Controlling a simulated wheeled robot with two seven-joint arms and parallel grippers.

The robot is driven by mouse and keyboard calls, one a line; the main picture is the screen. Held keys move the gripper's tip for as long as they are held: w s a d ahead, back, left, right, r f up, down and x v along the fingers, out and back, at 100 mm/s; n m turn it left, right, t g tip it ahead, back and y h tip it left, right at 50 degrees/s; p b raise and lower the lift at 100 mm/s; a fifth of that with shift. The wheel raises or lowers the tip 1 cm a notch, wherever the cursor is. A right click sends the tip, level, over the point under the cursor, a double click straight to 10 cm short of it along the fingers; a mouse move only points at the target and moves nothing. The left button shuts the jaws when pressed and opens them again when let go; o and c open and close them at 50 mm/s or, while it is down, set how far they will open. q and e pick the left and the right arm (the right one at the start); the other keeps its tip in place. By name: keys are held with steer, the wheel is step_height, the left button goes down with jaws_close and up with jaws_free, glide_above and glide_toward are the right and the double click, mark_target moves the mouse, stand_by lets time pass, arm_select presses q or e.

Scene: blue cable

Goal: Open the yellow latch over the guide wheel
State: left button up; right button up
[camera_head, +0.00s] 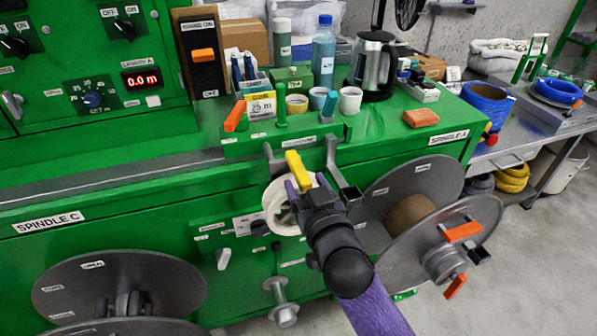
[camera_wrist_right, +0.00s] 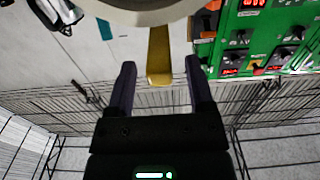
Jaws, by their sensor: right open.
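The yellow latch (camera_head: 298,170) stands at the top of the white guide wheel (camera_head: 277,205) on the front of the green machine. In the right wrist view the yellow latch (camera_wrist_right: 159,58) hangs from the pale wheel rim (camera_wrist_right: 150,10) and its end lies between the tips of my open fingers. My right gripper (camera_head: 306,184) is at the wheel, just below the latch in the head view. The right wrist view shows both fingers of the gripper (camera_wrist_right: 158,78) apart; I cannot tell whether either touches the latch. My left gripper is not in view.
A large grey spool (camera_head: 425,190) is to the right, and a grey disc (camera_head: 120,285) is at lower left. A kettle (camera_head: 373,65), bottle (camera_head: 324,50) and cups stand on the machine top.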

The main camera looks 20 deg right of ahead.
mark_target(300, 171)
steer(key=shift+w, duration=1.75)
steer(key=shift+a, duration=0.1)
jaws_close()
